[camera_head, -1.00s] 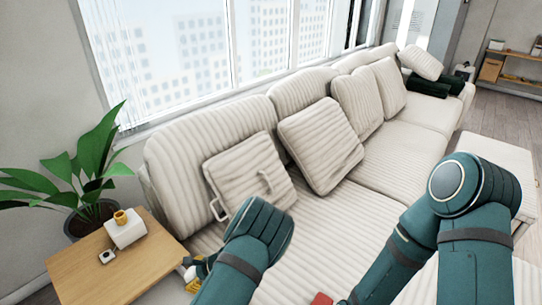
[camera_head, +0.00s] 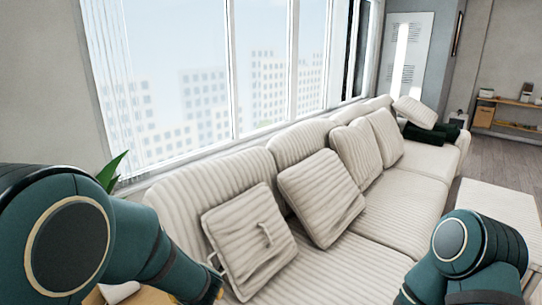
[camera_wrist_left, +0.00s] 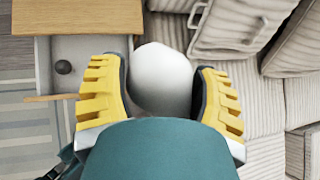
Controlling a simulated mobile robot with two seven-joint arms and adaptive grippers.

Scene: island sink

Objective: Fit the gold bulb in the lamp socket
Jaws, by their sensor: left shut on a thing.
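In the left wrist view, my left gripper (camera_wrist_left: 163,85) has its yellow fingers on both sides of a smooth white rounded bulb (camera_wrist_left: 161,78) and is shut on it. No gold shows on the bulb, and its lower end is hidden behind my wrist. In the head view, my left arm covers most of the side table. A small white piece (camera_head: 118,292), likely the lamp base, shows below the arm. The lamp socket is hidden now. My right arm shows at the lower right, but its gripper is out of view.
A long striped sofa (camera_head: 372,240) with cushions (camera_head: 250,240) fills the middle. A plant (camera_head: 112,172) stands behind my left arm.

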